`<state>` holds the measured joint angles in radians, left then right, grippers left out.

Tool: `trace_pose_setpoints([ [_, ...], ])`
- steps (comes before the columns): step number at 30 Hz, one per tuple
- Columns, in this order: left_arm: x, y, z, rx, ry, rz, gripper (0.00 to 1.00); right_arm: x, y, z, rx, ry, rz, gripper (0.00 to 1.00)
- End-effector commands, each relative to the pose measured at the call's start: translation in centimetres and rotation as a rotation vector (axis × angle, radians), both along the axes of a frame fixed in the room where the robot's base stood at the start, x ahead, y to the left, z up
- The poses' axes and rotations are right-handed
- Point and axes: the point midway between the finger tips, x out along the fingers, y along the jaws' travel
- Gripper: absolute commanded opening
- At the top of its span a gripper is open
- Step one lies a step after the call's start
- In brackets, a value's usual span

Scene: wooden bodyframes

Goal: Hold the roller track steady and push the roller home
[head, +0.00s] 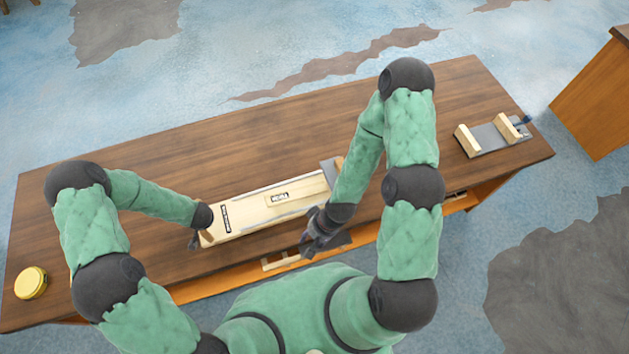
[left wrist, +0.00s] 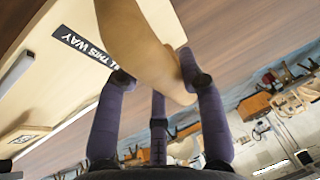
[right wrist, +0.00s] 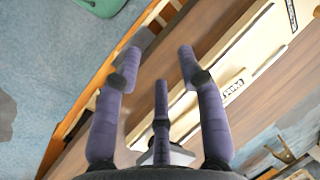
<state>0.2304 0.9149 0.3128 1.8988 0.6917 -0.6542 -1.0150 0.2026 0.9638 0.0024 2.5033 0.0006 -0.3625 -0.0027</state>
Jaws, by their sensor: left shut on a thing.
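The roller track (head: 245,221) is a long pale wooden board with thin grey rails, lying on the table in the head view. A pale block with a dark-lettered label (head: 279,198), apparently the roller, sits on it right of its middle. My left gripper (head: 196,240) is shut on the track's left end; a pale wooden part (left wrist: 150,50) lies between its fingers in the left wrist view, beside a black "THIS WAY" label (left wrist: 85,45). My right gripper (head: 318,236) is open and empty by the track's near right side. Its fingers hide nearby parts.
The brown table (head: 130,150) has clear room behind the track. A yellow round tin (head: 31,283) stands at the left end. A grey plate with two pale wooden blocks (head: 490,138) lies at the right end. Pale wooden parts (head: 283,260) show below the near edge.

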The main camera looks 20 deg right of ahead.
Motion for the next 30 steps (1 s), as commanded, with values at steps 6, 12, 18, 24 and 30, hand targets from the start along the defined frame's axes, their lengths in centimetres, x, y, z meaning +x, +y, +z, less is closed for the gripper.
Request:
trace_pose_setpoints([
  [6,-0.3,-0.2,-0.2,-0.004,0.007,-0.003,0.0,0.0,0.0,0.0,0.0,0.0,0.0,0.4],
  [12,-0.3,-0.2,-0.2,-0.004,0.007,-0.003,0.0,0.0,0.0,0.0,0.0,0.0,-0.001,0.26],
  [18,-0.3,-0.2,-0.2,-0.004,0.008,-0.002,0.0,3.2,-1.2,-0.4,0.0,-0.006,-0.083,0.0],
  [24,-0.3,-0.2,-0.2,-0.004,0.008,-0.002,0.0,11.6,-5.6,-0.3,0.001,-0.004,-0.321,0.0],
  [30,-0.3,-0.2,-0.2,-0.004,0.008,-0.002,0.0,20.3,-12.9,1.7,-0.004,0.002,-0.597,0.0],
])
